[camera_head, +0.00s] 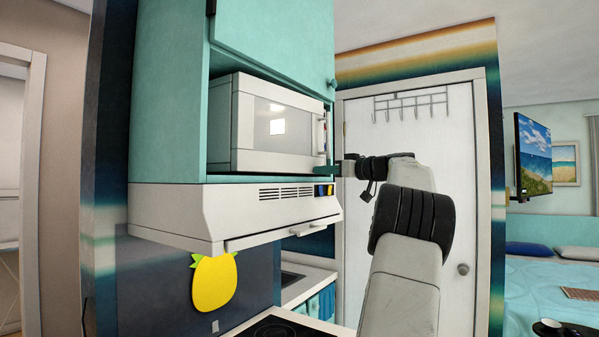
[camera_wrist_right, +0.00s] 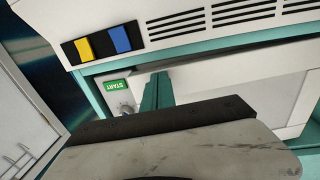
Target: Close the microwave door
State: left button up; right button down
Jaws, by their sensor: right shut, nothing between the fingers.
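The white microwave (camera_head: 222,125) sits in a teal cabinet niche above the range hood. Its door (camera_head: 250,135), with a grey window, lies across the front; I cannot tell whether a small gap is left. In the right wrist view the door (camera_wrist_right: 295,120) shows upside down, beside a panel with a green START label (camera_wrist_right: 117,86) and a knob. My right gripper (camera_head: 328,170) is shut and empty at the lower right corner of the microwave front. In the wrist view its fingers (camera_wrist_right: 157,92) overlap the door's panel-side edge; contact is unclear. My left gripper is out of view.
The range hood (camera_head: 180,212) juts out just below the microwave, with vents and blue and yellow switches (camera_head: 324,190). An upper cabinet door (camera_head: 275,40) is above. A white door with hooks (camera_head: 455,150) stands behind my right arm.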

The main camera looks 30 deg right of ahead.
aim_at(312, 170)
jog(key=shift+w, duration=0.1)
jog(key=x, duration=0.3)
jog(key=shift+w+a, duration=0.1)
jog(key=shift+w, duration=0.2)
jog(key=shift+w+r, duration=0.1)
jog(key=shift+w, duration=0.05)
jog(key=shift+a, duration=0.1)
